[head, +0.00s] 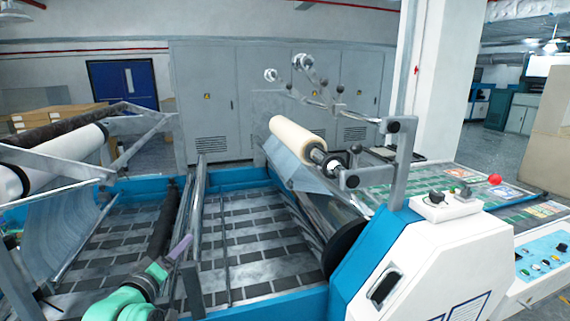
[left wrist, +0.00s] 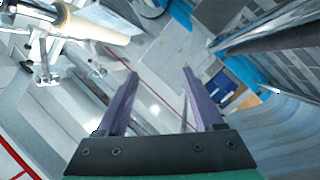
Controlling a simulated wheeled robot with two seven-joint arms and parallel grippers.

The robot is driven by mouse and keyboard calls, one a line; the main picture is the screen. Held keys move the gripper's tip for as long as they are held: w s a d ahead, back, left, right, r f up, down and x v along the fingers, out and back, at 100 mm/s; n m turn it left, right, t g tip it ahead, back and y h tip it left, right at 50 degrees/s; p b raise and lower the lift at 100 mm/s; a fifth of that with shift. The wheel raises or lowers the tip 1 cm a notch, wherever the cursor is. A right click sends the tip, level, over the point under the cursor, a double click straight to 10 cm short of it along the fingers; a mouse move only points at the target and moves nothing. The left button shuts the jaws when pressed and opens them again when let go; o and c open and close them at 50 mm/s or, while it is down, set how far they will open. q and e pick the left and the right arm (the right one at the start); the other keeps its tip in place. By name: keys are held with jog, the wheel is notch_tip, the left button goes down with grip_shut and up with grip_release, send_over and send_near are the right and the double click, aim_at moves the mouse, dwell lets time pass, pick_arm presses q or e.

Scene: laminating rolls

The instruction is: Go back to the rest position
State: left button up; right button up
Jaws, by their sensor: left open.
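My left gripper (head: 181,247) reaches in from the bottom left of the head view, over the laminating machine's bed (head: 258,240). In the left wrist view its two purple fingers (left wrist: 160,82) stand wide apart with nothing between them. A cream roll (head: 297,138) sits on its shaft at the middle of the machine, to the right of and beyond the gripper. The roll also shows at the top left of the left wrist view (left wrist: 92,26). A white roll (head: 50,156) lies on the frame at the left. My right gripper does not show.
A white and blue machine housing (head: 425,262) with a red button stands at the right front. A control panel (head: 545,258) is at the far right. Metal bars (head: 199,205) cross near my left gripper. Grey cabinets (head: 205,95) and a blue door (head: 122,84) are at the back.

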pick_arm(q)
jog(key=s+d+f+m+g+y, duration=0.15)
jog(key=s+f+m+g, duration=0.45)
jog(key=s+f, duration=0.65)
jog(key=s+d+f+m+g, duration=0.35)
jog(key=s+f+g, duration=0.5)
jog(key=s, duration=0.75)
notch_tip(320, 180, down, 28)
jog(key=s+f+b, duration=0.1)
jog(key=b, duration=0.5)
jog(key=s+a+f+b, duration=0.1)
jog(key=s+f+b, duration=0.1)
jog(key=s+f, duration=0.6)
jog(key=s+a+f+m+g+b, duration=0.1)
jog(key=s+a+f+b, duration=0.1)
jog(key=s+f, duration=0.7)
notch_tip(320, 180, down, 4)
jog(key=shift+s+a+r+b, duration=0.1)
jog(key=shift+s+a+b, duration=0.1)
jog(key=shift+b, duration=0.65)
jog(key=shift+c, duration=0.3)
